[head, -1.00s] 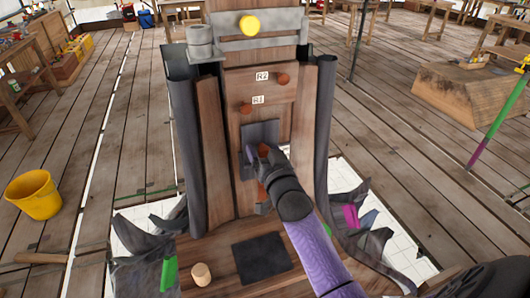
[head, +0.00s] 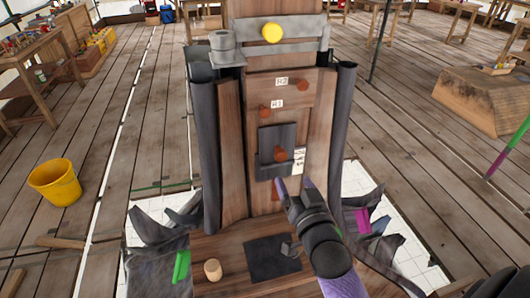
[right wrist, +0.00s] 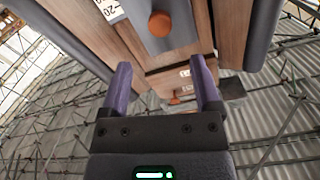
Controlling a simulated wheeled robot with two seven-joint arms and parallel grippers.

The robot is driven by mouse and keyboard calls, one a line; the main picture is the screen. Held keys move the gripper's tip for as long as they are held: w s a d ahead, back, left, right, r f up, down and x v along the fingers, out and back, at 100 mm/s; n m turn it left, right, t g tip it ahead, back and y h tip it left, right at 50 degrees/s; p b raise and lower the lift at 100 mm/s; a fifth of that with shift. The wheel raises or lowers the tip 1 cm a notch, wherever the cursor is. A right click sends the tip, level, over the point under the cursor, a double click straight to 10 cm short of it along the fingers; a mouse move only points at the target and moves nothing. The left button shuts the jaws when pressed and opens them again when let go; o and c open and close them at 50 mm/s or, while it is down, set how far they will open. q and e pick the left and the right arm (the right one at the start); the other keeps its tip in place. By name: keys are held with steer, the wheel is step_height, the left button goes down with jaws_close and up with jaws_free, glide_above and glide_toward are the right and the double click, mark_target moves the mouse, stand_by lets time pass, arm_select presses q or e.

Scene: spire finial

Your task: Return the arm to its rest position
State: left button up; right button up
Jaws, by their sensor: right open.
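My right gripper (head: 294,187) is open and empty in front of the lower part of the wooden panel (head: 265,190). Its purple fingers also show spread apart in the right wrist view (right wrist: 162,85), with nothing between them. A dark grey plate (head: 278,142) with an orange-brown knob (head: 281,154) is on the panel above and left of the gripper, apart from it. The knob also shows in the right wrist view (right wrist: 160,23). My left gripper is not in view.
A dark mat (head: 273,257) and a small wooden peg (head: 212,270) lie on the front ledge. Dark rolled sheets (head: 205,150) flank the panel. Torn cloth hangs on both sides.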

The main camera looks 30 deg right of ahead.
steer(key=s+a+f+n+g+y, duration=0.2)
steer(key=s+a+f+n+g, duration=0.35)
steer(key=s, duration=0.45)
steer(key=s+a+f+n+g+y, duration=0.2)
steer(key=s+a+f+g+y, duration=0.15)
steer(key=s+a+g, duration=0.4)
steer(key=s+d+f+g+h+b, duration=0.1)
steer(key=s+f+b, duration=0.1)
steer(key=f, duration=1)
steer(key=s+d+f+g+b, duration=0.1)
steer(key=s+f+g+b, duration=0.15)
steer(key=f, duration=0.85)
arm_select(q)
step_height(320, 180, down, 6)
steer(key=b, duration=0.2)
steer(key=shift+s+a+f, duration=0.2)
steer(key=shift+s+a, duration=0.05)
arm_select(e)
steer(key=s+d+f, duration=0.3)
steer(key=s+f, duration=0.9)
steer(key=s, duration=0.1)
steer(key=shift+f+n, duration=0.25)
steer(key=shift+n, duration=0.1)
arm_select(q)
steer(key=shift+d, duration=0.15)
